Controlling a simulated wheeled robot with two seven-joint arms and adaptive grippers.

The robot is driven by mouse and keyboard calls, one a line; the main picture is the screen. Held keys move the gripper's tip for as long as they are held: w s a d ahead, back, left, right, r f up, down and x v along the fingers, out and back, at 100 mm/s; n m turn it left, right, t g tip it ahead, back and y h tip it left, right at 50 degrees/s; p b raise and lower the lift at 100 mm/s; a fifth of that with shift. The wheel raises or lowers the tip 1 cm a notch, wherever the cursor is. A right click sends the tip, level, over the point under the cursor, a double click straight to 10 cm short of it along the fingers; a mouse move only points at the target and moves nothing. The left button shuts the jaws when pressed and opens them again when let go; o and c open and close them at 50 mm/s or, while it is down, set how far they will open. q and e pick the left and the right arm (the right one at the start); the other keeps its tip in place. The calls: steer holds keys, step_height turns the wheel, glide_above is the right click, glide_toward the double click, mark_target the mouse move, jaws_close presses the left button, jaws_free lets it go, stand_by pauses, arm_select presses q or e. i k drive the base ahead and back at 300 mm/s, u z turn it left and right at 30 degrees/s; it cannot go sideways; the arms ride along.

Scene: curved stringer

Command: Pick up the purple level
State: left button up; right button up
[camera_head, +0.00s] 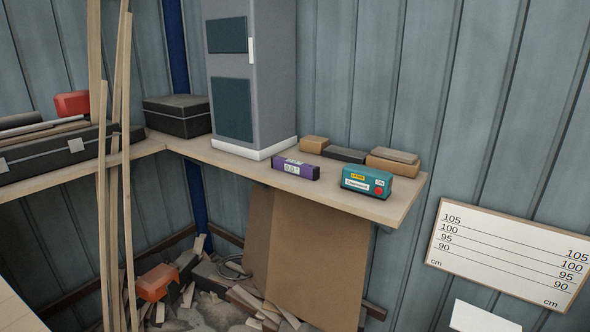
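The purple level (295,168) is a small dark-purple box with a pale display on its front face. It lies on the wooden shelf (225,160), near the shelf's front edge, just right of a tall grey cabinet. A teal box (367,182) with a yellow label and a red button sits to its right, with a gap between them. Neither of my grippers shows in the head view.
The tall grey cabinet (270,75) stands behind and left of the level. Sanding-block-like pieces (345,154) lie behind it. Upright wooden strips (126,200) stand at the left. A black case (180,115) sits in the corner. Cardboard (310,260) leans below the shelf.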

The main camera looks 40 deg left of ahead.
mark_target(302, 170)
steer(key=u, duration=1.1)
steer(key=i, duration=0.25)
steer(key=u, duration=0.3)
